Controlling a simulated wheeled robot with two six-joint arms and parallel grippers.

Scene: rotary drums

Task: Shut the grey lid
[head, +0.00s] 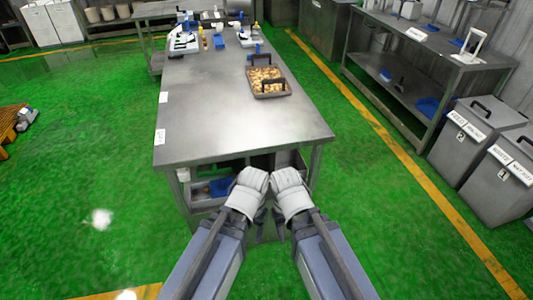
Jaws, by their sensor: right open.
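Two grey bins stand at the right edge, one marked 2 (463,160) and one marked 1 (497,200). Each has a flat grey top with a dark handle, the farther top (497,114) and the nearer top (518,152). Both tops look level and down; I cannot tell which is the task's grey lid. My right gripper (279,226) hangs in front of the table's near end, open and empty, far from the bins. My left gripper (259,224) is close beside it; its jaws are too dark and small to read.
A long steel table (230,125) stands ahead, with a tray of yellowish pieces (268,82) and tools at its far end. A steel shelf bench (430,42) stands on the right. Green floor is open at left and between the table and bins.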

